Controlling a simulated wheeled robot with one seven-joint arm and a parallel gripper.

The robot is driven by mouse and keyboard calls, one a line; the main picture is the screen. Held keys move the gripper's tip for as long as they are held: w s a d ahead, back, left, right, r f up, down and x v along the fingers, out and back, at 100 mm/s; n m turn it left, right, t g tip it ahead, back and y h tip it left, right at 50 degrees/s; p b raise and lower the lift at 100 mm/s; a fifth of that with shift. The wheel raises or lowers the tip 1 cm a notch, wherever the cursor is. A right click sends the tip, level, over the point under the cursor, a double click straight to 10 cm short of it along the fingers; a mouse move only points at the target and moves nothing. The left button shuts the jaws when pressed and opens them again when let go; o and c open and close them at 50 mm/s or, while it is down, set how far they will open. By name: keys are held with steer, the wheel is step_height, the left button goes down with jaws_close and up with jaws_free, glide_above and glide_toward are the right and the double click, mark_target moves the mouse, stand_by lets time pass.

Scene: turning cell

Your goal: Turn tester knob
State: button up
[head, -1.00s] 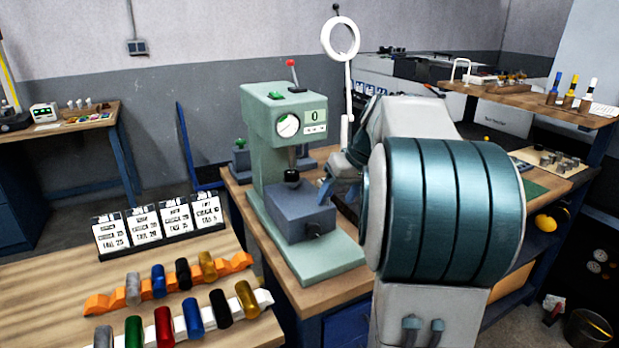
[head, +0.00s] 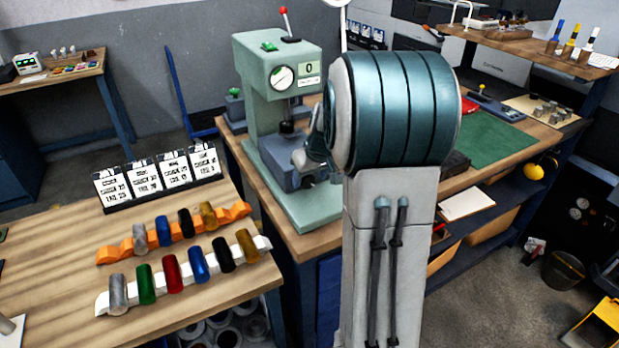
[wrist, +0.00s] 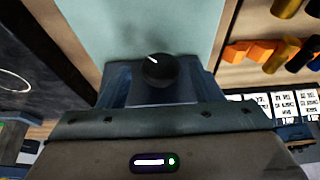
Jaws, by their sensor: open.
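The tester (head: 262,110) is a pale green press with a dial, a display reading 0 and a red-tipped lever. It stands on the wooden bench with a blue-grey block (head: 272,158) on its base. The tester knob (wrist: 158,70) is black and round with a white pointer line, which points up and left in the wrist view. My gripper (wrist: 160,78) is open, with one blue finger on each side of the knob. I cannot tell whether the fingers touch it. In the head view my arm hides most of the gripper and the knob area.
An orange rack (head: 118,252) and a white rack (head: 264,242) hold coloured cylinders on the left table. Label cards (head: 160,182) stand behind them. A green mat (head: 488,140) lies on the bench to the right. A yellow object (head: 600,325) is on the floor at lower right.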

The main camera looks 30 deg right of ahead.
steer(key=shift+x, duration=0.9)
steer(key=c, duration=0.9)
steer(key=shift+d+f+b, duration=0.1)
steer(key=shift+f+b, duration=0.1)
steer(key=shift+b, duration=0.3)
steer(key=shift+d+f+y+b, duration=0.1)
steer(key=shift+y+b, duration=0.7)
steer(key=shift+b, duration=0.25)
steer(key=shift+r+m+y+b, duration=0.25)
steer(key=shift+m+y+b, duration=0.15)
steer(key=shift+y+b, duration=0.35)
